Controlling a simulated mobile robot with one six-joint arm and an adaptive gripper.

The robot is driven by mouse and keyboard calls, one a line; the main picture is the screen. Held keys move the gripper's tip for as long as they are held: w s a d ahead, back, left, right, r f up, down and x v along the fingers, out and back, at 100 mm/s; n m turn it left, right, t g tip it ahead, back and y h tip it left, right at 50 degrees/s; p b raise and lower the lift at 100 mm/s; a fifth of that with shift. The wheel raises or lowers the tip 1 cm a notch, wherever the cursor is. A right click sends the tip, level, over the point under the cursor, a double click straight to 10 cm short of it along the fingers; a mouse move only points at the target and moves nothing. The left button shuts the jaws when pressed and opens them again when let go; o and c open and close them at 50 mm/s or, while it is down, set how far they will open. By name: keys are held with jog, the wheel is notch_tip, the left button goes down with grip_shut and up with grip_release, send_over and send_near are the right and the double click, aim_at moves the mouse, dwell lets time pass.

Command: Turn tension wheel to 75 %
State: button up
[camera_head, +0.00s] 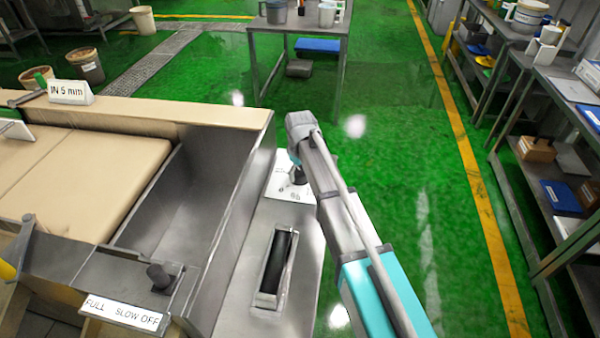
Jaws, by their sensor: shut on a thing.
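A white printed plate (283,197) lies on the metal top right of the trough, its lettering too small to read. A small dark knob-like part (297,176) stands over it, most likely the tension wheel with my gripper's dark jaws around it. My gripper (298,168) is at the end of my grey and teal arm, low over the plate. Its jaws are shut on this part, but the arm's wrist hides most of the grip. The wheel's setting cannot be read.
A black roller (276,262) sits in a framed slot nearer me. A dark lever (160,276) stands by a FULL, SLOW, OFF label (122,312). The metal trough (205,175) is left. A table (300,25) stands behind; shelves line the right. Green floor between is clear.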

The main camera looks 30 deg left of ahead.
jog(key=m, duration=0.5)
jog(key=shift+m, duration=0.3)
jog(key=m, duration=1.5)
jog(key=shift+m, duration=0.4)
jog(key=o, duration=0.9)
